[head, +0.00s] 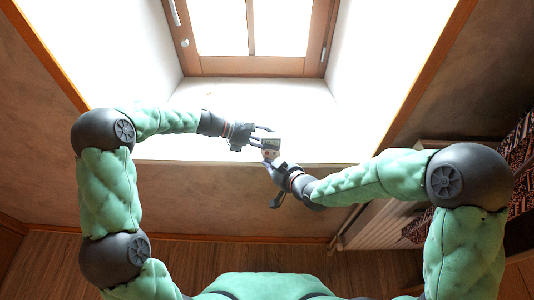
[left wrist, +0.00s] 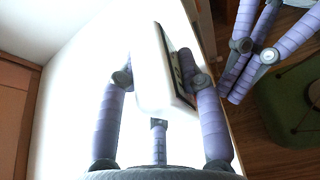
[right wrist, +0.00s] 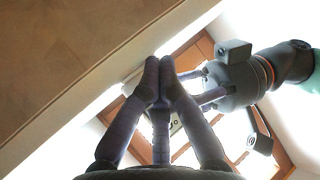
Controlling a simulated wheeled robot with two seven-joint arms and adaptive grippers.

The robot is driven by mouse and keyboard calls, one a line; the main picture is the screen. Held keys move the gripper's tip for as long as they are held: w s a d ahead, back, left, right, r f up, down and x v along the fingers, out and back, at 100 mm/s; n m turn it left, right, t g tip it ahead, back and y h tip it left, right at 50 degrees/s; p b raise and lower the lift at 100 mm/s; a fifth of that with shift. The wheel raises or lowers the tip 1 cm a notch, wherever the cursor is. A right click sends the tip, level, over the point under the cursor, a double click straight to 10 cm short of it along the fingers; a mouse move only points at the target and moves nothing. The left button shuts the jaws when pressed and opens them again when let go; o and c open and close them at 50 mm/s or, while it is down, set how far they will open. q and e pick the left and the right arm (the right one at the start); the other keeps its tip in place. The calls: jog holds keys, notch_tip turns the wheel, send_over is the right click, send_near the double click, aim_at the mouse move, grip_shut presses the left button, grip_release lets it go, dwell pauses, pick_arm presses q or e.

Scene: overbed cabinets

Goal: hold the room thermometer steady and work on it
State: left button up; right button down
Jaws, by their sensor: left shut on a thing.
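The room thermometer (head: 270,146) is a small white box with a dark display, held up in front of the window sill. My left gripper (head: 264,136) is shut on it. In the left wrist view the thermometer's white body (left wrist: 152,75) sits between the fingers, its dark-framed face turned to the right. My right gripper (head: 272,163) is just below the thermometer in the head view. In the right wrist view its fingertips (right wrist: 160,65) are together with nothing visible between them. They largely hide what is behind, so I cannot tell whether they touch the thermometer.
The bright window sill (head: 220,149) lies behind the grippers, below a wooden-framed window (head: 250,66). A white radiator (head: 372,222) stands at the right, near patterned fabric (head: 522,150). The wooden floor (head: 260,257) below looks clear.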

jog(key=shift+w, duration=0.25)
jog(key=shift+w, duration=0.15)
jog(key=shift+w, duration=0.45)
dwell(1.0)
jog(key=shift+s, duration=0.85)
jog(key=shift+s, duration=2.5)
pick_arm(q)
jog(key=o, duration=1.2)
